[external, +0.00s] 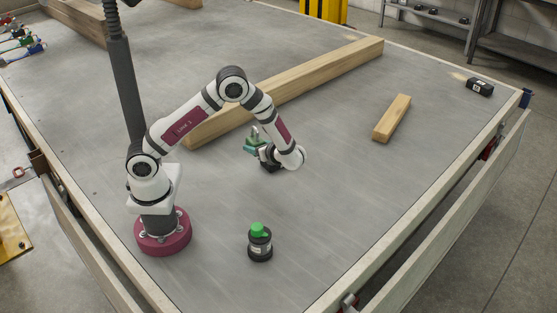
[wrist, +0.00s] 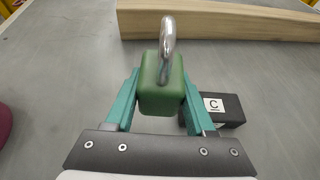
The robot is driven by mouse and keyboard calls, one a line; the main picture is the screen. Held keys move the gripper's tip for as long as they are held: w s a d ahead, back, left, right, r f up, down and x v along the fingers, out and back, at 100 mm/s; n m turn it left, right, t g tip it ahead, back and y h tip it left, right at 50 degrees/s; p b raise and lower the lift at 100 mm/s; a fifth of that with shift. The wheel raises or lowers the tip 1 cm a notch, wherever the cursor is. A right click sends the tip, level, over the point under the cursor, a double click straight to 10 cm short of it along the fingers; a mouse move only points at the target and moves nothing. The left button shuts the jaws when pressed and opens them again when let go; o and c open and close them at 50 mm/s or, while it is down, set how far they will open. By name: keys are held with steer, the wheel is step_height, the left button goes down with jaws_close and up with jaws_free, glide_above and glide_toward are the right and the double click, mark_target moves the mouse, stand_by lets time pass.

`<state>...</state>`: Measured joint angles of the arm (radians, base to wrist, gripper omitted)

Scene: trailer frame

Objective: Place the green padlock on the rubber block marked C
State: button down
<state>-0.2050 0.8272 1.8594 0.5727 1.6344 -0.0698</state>
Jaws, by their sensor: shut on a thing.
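My gripper (external: 257,147) is shut on the green padlock, with a teal finger on each side of its body. In the wrist view the padlock (wrist: 161,88) is upright between the fingers, its silver shackle pointing up and away. The black rubber block marked C (wrist: 228,109) lies on the grey deck to the right of the padlock, partly hidden behind the right finger. In the external view the block (external: 268,166) shows as a dark shape just below my gripper, partly hidden by it. The padlock is not resting on the block's visible top.
A long timber beam (external: 310,85) lies behind my gripper. A short wood piece (external: 392,118) and another black block (external: 480,87) lie to the right.

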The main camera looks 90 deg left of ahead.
steer(key=w+d+r+m+t+y, duration=0.2)
steer(key=w+r+m+t, duration=0.2)
steer(key=w+m+t, duration=0.45)
steer(key=shift+n+g, duration=0.65)
steer(key=shift+n, duration=0.2)
steer(key=x, duration=0.4)
steer(key=f+x, duration=0.1)
steer(key=x, duration=0.8)
steer(key=shift+s+d+f, duration=0.35)
steer(key=shift+d+f, duration=0.05)
step_height(320, 180, down, 4)
steer(key=shift+a+f, duration=0.1)
steer(key=shift+a, duration=0.05)
steer(key=shift+f, duration=0.1)
steer(key=shift+c, duration=1.2)
jaws_free()
